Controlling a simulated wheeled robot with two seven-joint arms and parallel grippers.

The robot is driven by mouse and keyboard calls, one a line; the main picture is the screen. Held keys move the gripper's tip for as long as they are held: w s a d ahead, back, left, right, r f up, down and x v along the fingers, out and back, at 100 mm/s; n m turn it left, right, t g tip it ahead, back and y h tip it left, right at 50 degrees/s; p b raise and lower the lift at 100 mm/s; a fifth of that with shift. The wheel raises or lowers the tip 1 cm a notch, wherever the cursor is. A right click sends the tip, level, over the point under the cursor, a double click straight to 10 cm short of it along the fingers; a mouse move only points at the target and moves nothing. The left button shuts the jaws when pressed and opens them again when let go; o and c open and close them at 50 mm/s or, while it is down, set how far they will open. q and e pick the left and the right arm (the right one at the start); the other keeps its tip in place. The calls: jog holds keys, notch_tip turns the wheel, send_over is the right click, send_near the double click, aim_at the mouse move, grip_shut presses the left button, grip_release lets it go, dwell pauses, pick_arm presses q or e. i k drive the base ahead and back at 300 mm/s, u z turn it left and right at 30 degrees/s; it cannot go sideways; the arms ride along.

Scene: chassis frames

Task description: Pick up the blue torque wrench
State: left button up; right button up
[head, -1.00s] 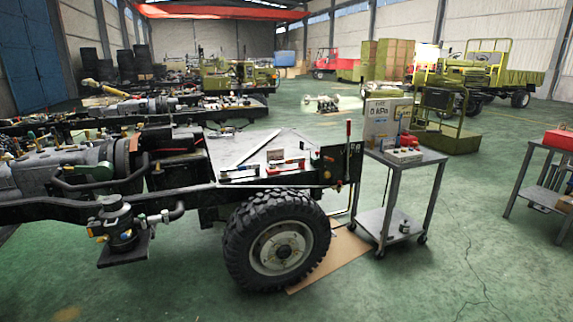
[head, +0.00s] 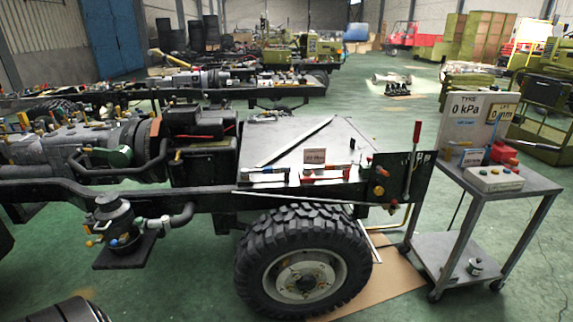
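A small labelled card (head: 314,157) stands just behind the wrenches. Neither of my grippers is in view.
A large tyre (head: 303,265) stands below the deck's near edge. A hand lever (head: 412,160) rises at the deck's right end. A metal cart (head: 490,190) with a gauge box (head: 478,118) stands on the right.

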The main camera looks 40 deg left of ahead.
aim_at(245, 173)
jog(key=u, duration=0.25)
jog(key=i, duration=1)
jog(key=u, duration=1.3)
jog(key=i, duration=0.8)
jog(key=u, duration=0.7)
